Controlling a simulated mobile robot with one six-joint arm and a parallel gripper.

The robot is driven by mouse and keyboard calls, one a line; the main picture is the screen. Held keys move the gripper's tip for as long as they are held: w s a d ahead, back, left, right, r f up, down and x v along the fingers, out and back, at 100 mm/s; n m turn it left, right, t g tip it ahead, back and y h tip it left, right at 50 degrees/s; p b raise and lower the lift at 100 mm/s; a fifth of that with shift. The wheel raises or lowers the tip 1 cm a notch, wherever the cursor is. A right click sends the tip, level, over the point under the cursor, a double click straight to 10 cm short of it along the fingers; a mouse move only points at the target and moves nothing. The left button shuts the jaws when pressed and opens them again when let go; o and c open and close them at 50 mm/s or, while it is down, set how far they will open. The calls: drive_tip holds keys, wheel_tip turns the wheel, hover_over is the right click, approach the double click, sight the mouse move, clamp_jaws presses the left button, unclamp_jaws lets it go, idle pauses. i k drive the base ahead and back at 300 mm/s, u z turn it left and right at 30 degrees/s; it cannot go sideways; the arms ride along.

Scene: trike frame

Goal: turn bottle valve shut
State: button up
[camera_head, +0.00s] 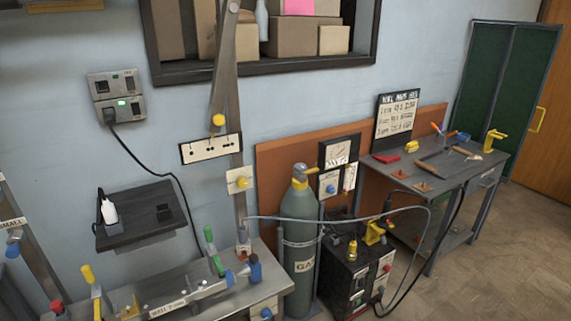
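A green gas bottle (299,215) stands upright right of centre, at the right end of the front workbench. Its label reads "GAS", partly cut by the view angle. The yellow bottle valve (299,172) sits on its top, with a small yellow part reaching right. I cannot tell from this view whether the valve is open or shut. My gripper does not show, and nothing is seen touching the valve.
A black machine (357,272) with a yellow clamp stands right of the bottle. A grey hose crosses in front of the bottle. The front workbench (170,295) holds several clamps. A tool table (440,165) stands behind right. Floor (490,265) is clear at right.

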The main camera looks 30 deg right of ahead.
sight(299, 168)
drive_tip(key=u, duration=0.75)
drive_tip(key=k, duration=0.75)
drive_tip(key=z, duration=1.4)
drive_tip(key=i, duration=0.55)
drive_tip(key=u, duration=0.2)
